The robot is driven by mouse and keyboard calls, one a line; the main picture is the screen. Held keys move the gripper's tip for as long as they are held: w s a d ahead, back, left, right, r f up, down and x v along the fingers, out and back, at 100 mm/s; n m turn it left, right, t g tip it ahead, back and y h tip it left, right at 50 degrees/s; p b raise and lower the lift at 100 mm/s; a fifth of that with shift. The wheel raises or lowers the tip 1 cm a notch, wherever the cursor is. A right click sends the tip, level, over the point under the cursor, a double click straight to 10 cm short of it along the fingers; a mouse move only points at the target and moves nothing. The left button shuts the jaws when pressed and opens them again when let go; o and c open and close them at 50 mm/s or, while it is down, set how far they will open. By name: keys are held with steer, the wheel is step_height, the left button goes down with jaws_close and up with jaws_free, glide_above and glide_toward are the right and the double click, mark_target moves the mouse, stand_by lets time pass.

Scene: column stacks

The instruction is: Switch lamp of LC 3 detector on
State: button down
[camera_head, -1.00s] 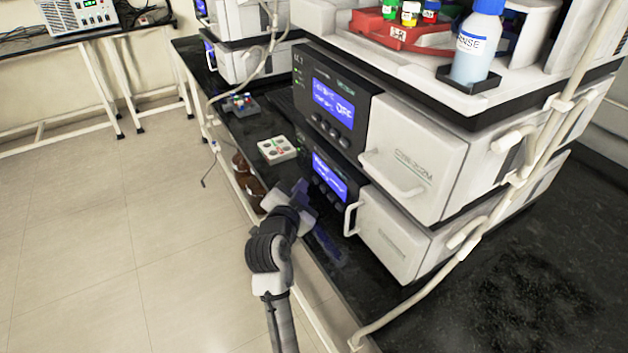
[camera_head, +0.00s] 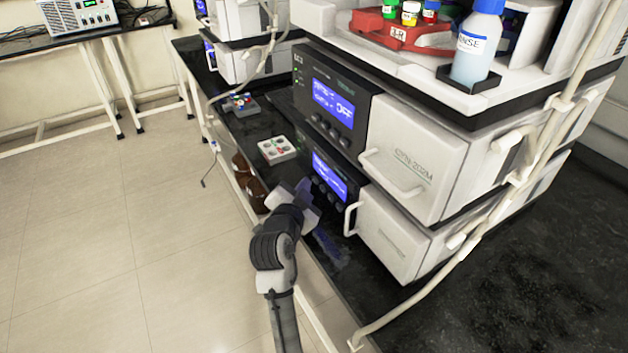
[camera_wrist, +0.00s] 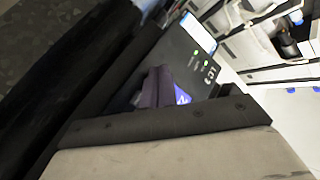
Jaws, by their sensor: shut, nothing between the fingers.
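The black-fronted upper module (camera_head: 370,107) of the stack has a small label at its top left corner and a blue display (camera_head: 333,103) reading OFF, with dark round knobs below. In the wrist view its panel (camera_wrist: 190,62) shows "LC 3" and green lights, tilted. The lower module has its own blue display (camera_head: 330,170) and knobs (camera_head: 327,187). My gripper (camera_head: 303,187) is shut and empty, in front of the lower module's panel and close to its knobs. Contact cannot be told. In the wrist view the dark fingers (camera_wrist: 155,88) partly cover a blue display (camera_wrist: 182,97).
A white box with round colored spots (camera_head: 277,150) lies on the black bench left of the stack. Brown bottles (camera_head: 256,190) stand below the bench edge. White handles (camera_head: 350,218) stick out from the modules. A rinse bottle (camera_head: 474,48) stands on top. Floor at left is free.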

steer(key=shift+w+d, duration=0.2)
steer(key=shift+d, duration=0.15)
stand_by(0.5)
stand_by(0.3)
steer(key=shift+s+a, duration=0.45)
steer(key=shift+a, duration=0.25)
steer(key=shift+s+a+f+b, duration=0.1)
steer(key=shift+s+a+b, duration=0.35)
steer(key=shift+a, duration=0.45)
steer(key=shift+s+a+b, duration=0.3)
steer(key=shift+s+a, duration=0.2)
steer(key=shift+a, duration=0.35)
steer(key=shift+s+a, duration=0.3)
steer(key=shift+a, duration=0.15)
